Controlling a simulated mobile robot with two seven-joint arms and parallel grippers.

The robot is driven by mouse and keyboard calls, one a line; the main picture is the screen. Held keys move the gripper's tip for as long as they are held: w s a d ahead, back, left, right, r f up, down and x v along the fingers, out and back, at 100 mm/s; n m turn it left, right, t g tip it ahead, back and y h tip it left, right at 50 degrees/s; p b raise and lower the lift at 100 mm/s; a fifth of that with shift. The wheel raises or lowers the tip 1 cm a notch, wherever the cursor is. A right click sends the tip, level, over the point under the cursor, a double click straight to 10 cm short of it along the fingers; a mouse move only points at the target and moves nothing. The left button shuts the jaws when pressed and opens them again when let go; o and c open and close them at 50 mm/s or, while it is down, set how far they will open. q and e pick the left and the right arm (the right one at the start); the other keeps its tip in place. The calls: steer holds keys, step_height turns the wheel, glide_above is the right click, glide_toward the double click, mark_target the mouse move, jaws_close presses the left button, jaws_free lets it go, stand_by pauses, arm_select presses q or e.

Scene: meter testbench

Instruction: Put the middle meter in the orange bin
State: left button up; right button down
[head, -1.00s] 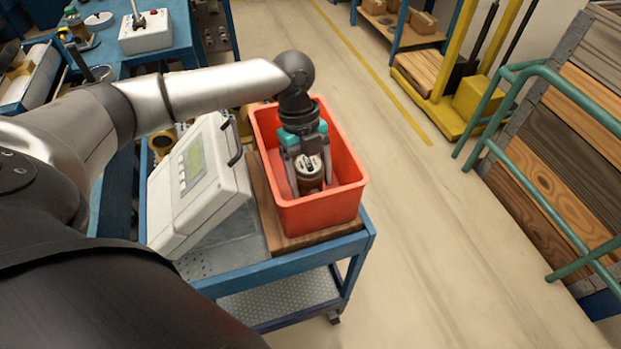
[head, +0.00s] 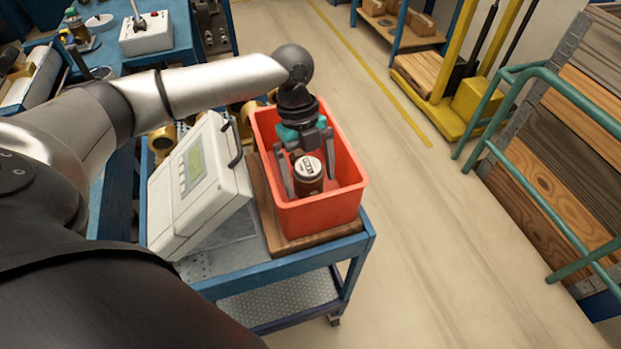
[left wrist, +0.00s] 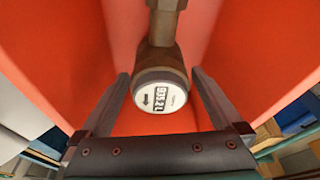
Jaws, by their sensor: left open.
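The orange bin (head: 318,214) stands on a wooden board on the blue cart. A brown meter with a white round dial (head: 308,170) is inside the bin. In the left wrist view the meter (left wrist: 160,75) shows its dial and a pipe stub, with orange bin walls around it. My left gripper (head: 308,178) is in the bin, with its open fingers on either side of the meter. The wrist view shows gaps between the meter and both fingertips (left wrist: 158,82). The meter's underside is hidden. My right gripper is not in view.
A white box with a display (head: 197,190) stands on the cart, left of the bin. Several brass fittings (head: 163,138) lie behind it. A blue workbench (head: 120,58) is at the upper left. A green railing (head: 555,85) is at the right. The floor between is clear.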

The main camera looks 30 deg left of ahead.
arm_select(q)
steer(key=p+v, duration=0.1)
steer(key=v, duration=0.9)
steer(key=shift+r, duration=0.35)
